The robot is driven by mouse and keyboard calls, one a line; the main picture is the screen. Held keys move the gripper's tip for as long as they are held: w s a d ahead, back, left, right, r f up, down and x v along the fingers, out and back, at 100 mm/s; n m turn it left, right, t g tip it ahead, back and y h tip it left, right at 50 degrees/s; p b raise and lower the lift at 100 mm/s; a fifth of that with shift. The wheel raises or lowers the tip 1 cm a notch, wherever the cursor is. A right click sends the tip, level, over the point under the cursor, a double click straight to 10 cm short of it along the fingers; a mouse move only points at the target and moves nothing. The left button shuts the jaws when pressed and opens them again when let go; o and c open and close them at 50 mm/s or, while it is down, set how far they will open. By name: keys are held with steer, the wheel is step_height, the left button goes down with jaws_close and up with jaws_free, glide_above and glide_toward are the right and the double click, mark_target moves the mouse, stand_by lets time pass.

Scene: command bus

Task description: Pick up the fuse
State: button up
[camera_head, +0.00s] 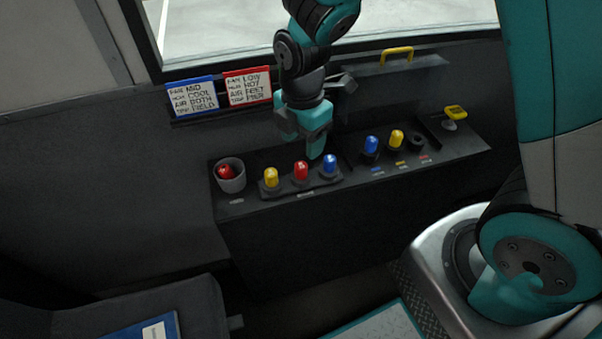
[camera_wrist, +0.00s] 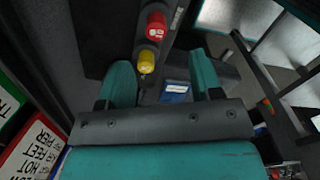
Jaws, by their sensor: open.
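A row of three fuse-like capped pieces stands upright in a dark holder on the console: yellow (camera_head: 271,178), red (camera_head: 301,171) and blue (camera_head: 330,164). Another red piece (camera_head: 226,171) lies in a grey cup (camera_head: 232,184) at the left. Further right stand a blue piece (camera_head: 371,145) and a yellow one (camera_head: 396,139), beside an empty-looking dark socket (camera_head: 416,141). My gripper (camera_head: 304,150) is open and empty above and behind the front row. In the wrist view a yellow cap (camera_wrist: 147,61) and a red cap (camera_wrist: 155,25) show beyond the fingers.
A blue-edged card (camera_head: 193,98) and a red-edged card (camera_head: 248,88) hang on the wall behind the console. A yellow handle (camera_head: 397,54) is on the ledge, and a yellow-topped knob (camera_head: 454,113) is at the console's right end. A seat with a blue booklet (camera_head: 148,331) is at front left.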

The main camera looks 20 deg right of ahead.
mark_target(301, 165)
steer(key=f, duration=0.6)
steer(key=f+b, duration=0.1)
steer(key=f, duration=0.2)
steer(key=shift+w+a, duration=0.1)
steer(key=shift+w, duration=0.15)
steer(key=shift+r, duration=0.1)
steer(key=c, duration=1)
steer(key=shift+r, duration=0.1)
